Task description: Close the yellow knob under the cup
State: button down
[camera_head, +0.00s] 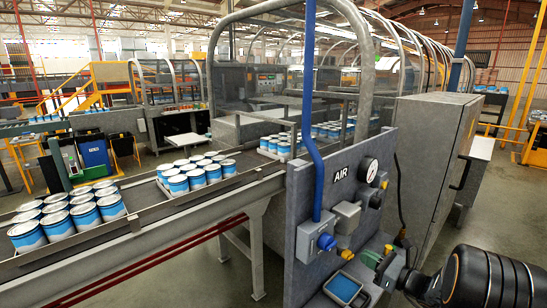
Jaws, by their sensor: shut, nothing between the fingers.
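A grey upright panel (310,190) marked AIR stands at the front right. A small yellow knob (346,255) sits low on it, below a grey box-like fitting (347,217); I cannot tell for sure whether that fitting is the cup. A blue knob (327,242) is just left of the yellow one. My gripper (384,264) comes in from the lower right, in front of the panel and to the right of the yellow knob. It looks shut and empty. Its fingertips are small and partly mixed with a green and yellow fitting there, so contact is unclear.
A pressure gauge (369,170) and a black knob (376,200) are higher on the panel. A blue hose (314,120) drops to a grey box. A blue-topped square thing (343,287) lies below. A conveyor (140,215) with blue-and-white cans runs left. A grey cabinet (430,170) stands behind.

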aim_at(349, 247)
jog(key=shift+x, duration=1.65)
jog(key=shift+s+a+f+b, duration=0.1)
jog(key=shift+a+f+b, duration=0.05)
jog(key=shift+b, duration=0.55)
jog(key=shift+r+p, duration=0.3)
jog(key=shift+r, duration=0.25)
jog(key=v, duration=0.6)
jog(key=shift+f, duration=0.1)
